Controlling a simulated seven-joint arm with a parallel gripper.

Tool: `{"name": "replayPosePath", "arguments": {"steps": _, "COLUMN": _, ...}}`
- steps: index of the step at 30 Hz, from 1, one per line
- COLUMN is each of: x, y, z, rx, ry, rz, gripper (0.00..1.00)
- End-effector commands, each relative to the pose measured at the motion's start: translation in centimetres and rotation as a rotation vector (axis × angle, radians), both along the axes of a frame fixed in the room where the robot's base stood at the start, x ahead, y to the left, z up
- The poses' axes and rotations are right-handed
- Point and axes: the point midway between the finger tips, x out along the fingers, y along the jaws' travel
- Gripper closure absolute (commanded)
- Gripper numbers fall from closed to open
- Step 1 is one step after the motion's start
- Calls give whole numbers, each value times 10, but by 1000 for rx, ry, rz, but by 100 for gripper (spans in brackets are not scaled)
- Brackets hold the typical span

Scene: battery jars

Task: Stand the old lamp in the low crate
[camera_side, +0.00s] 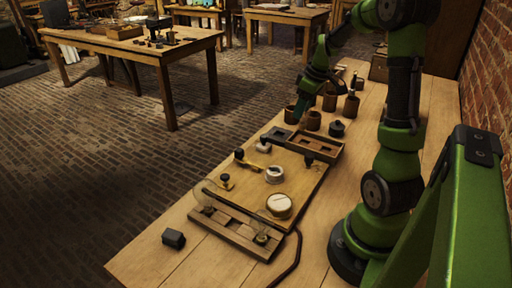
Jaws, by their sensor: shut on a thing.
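My gripper (300,108) is at the far end of the near bench, pointing down among the brown jars. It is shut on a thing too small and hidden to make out. Just below it is a brown jar (291,116); I cannot tell whether they touch. A low wooden crate with compartments (328,157), which looks like the low crate, lies nearer the camera than the jars. I cannot pick out the old lamp with certainty. A clear glass piece (206,197) stands at the left end of a wooden strip (235,233).
A wooden board (238,190) carries a round dial (279,206), a white coil (274,175) and small black knobs. Several jars (351,107) and a dark pot (336,129) stand beyond the crate. A black block (173,239) lies at the bench's left edge. A brick wall is at right.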

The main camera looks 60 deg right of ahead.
Motion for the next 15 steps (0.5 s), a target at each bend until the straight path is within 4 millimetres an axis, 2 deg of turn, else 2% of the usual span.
{"name": "replayPosePath", "arguments": {"steps": 1, "x": -3, "y": -21, "z": -3, "rx": 2, "ry": 1, "rz": 5, "gripper": 88}}
{"name": "replayPosePath", "arguments": {"steps": 3, "x": -2, "y": -39, "z": -2, "rx": 0, "ry": 0, "rz": 41, "gripper": 88}}
{"name": "replayPosePath", "arguments": {"steps": 5, "x": 0, "y": -47, "z": -1, "rx": 0, "ry": -1, "rz": 76, "gripper": 88}}
{"name": "replayPosePath", "arguments": {"steps": 8, "x": 5, "y": -50, "z": 6, "rx": -1, "ry": -3, "rz": 139, "gripper": 88}}
{"name": "replayPosePath", "arguments": {"steps": 10, "x": 5, "y": -49, "z": 4, "rx": 2, "ry": -1, "rz": 166, "gripper": 88}}
{"name": "replayPosePath", "arguments": {"steps": 15, "x": 5, "y": -47, "z": -26, "rx": 5, "ry": 2, "rz": 185, "gripper": 88}}
